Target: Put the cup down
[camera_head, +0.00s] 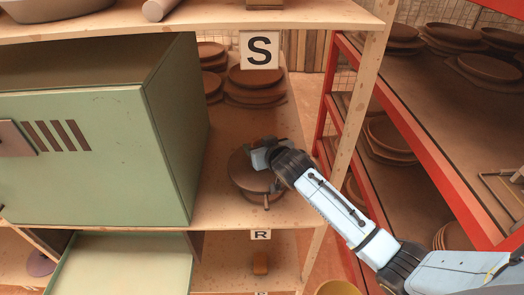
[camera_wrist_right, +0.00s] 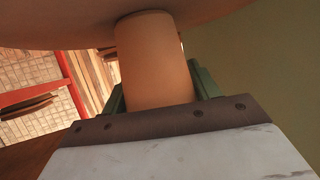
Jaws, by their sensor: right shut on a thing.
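My right gripper (camera_head: 262,152) reaches in from the right over the middle shelf board. It is at a round brown clay piece (camera_head: 243,176), which I take to be the cup. A short stub sticks out at its near side. In the right wrist view the fingers are shut on a terracotta cylinder (camera_wrist_right: 152,62), which joins a wide rounded clay body above it in the picture. Whether the cup touches the board cannot be told; the gripper hides part of it. My left gripper is not in view.
A green metal box (camera_head: 175,130) stands close on the left. Stacked brown plates (camera_head: 255,85) lie behind, below an S sign (camera_head: 260,50). A wooden post (camera_head: 350,130) and a red rack (camera_head: 420,130) are on the right. Bare board (camera_head: 222,207) shows around the cup.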

